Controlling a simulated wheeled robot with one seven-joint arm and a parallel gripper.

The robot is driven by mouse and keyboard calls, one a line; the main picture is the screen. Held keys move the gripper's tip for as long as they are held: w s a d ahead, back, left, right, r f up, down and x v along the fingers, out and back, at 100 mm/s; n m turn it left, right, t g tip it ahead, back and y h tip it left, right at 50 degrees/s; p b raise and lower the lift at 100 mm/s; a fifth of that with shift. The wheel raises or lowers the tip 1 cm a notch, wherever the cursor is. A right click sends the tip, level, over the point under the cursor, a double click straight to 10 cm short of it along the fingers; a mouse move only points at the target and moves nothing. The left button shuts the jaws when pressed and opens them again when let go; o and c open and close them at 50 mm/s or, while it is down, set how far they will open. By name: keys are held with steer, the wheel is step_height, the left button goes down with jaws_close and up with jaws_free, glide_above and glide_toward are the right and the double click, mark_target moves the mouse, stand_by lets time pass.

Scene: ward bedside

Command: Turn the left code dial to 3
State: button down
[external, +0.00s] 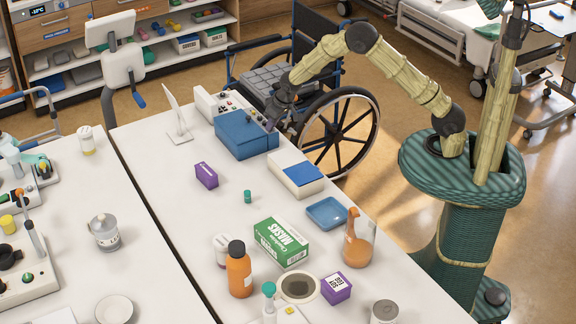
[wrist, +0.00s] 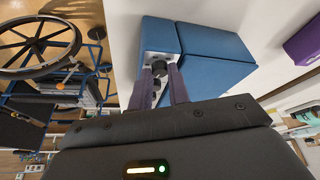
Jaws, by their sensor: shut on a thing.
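A blue box (external: 243,136) stands near the far right edge of the white table. In the wrist view the box (wrist: 218,58) shows a pale panel (wrist: 159,38) on the face towards me, with dark round dials. My gripper (wrist: 163,72) is at this panel, its two purple fingers shut on a dark dial (wrist: 160,67). Another dark dial shows partly between the fingers, nearer the camera. The numbers on the dials cannot be read. In the external view my gripper (external: 270,124) is at the right side of the box, and the panel is hidden.
A control unit (external: 220,103) with knobs stands just behind the box. A white and blue box (external: 297,174) lies in front of it, and a purple box (external: 206,174) to the front left. A wheelchair (external: 335,125) stands close beside the table, beneath my arm.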

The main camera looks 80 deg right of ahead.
steer(key=shift+w+a+r+m+h+p, duration=0.15)
steer(key=shift+m+h+p, duration=0.2)
steer(key=shift+m, duration=0.55)
steer(key=c, duration=1.6)
jaws_free()
steer(key=b+v, duration=0.1)
steer(key=v, duration=1.6)
steer(key=shift+r, duration=0.2)
